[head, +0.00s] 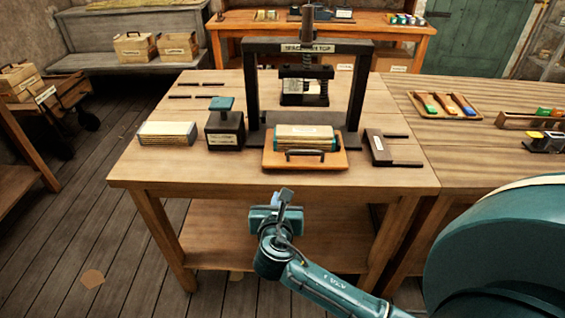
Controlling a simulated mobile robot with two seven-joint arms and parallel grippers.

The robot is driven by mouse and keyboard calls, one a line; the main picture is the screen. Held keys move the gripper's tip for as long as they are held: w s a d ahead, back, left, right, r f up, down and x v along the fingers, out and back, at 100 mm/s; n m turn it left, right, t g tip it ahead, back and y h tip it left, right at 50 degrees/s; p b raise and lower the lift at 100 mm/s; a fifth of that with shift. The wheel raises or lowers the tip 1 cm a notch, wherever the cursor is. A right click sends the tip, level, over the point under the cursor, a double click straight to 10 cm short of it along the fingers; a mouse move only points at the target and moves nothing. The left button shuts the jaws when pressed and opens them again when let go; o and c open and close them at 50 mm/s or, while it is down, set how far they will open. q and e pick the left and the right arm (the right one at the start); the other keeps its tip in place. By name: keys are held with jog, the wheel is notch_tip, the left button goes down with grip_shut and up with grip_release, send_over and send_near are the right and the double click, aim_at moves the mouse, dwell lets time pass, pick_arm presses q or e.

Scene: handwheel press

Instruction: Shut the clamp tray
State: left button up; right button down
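The clamp tray (337,160) is a light wooden tray with a dark handle (305,153) on its front. It sits at the foot of the black press (362,85), sticking out toward the table's front edge. A stack of pale sheets or a book block (304,136) lies on it. My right gripper (284,200) is in front of the table, below and apart from the tray handle. It looks empty, but its finger opening cannot be made out. My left gripper is not in view.
Left of the press are a dark box with a teal top (224,125) and a paper stack (166,133). A dark angled piece (380,150) lies right of the tray. The table's front strip (270,183) is clear. A second table (475,150) adjoins at right.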

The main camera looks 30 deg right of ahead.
send_near(281, 153)
jog(key=shift+s+a+f, duration=0.1)
jog(key=shift+s+f, duration=0.05)
jog(key=shift+f, duration=0.4)
jog(key=shift+s+a+f, duration=0.1)
jog(key=shift+s+f, duration=0.05)
jog(key=shift+f, duration=0.45)
jog(key=shift+w+d, duration=0.3)
jog(key=shift+w, duration=0.15)
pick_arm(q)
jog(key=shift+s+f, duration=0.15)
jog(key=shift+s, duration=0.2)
pick_arm(e)
jog(key=shift+w, duration=0.1)
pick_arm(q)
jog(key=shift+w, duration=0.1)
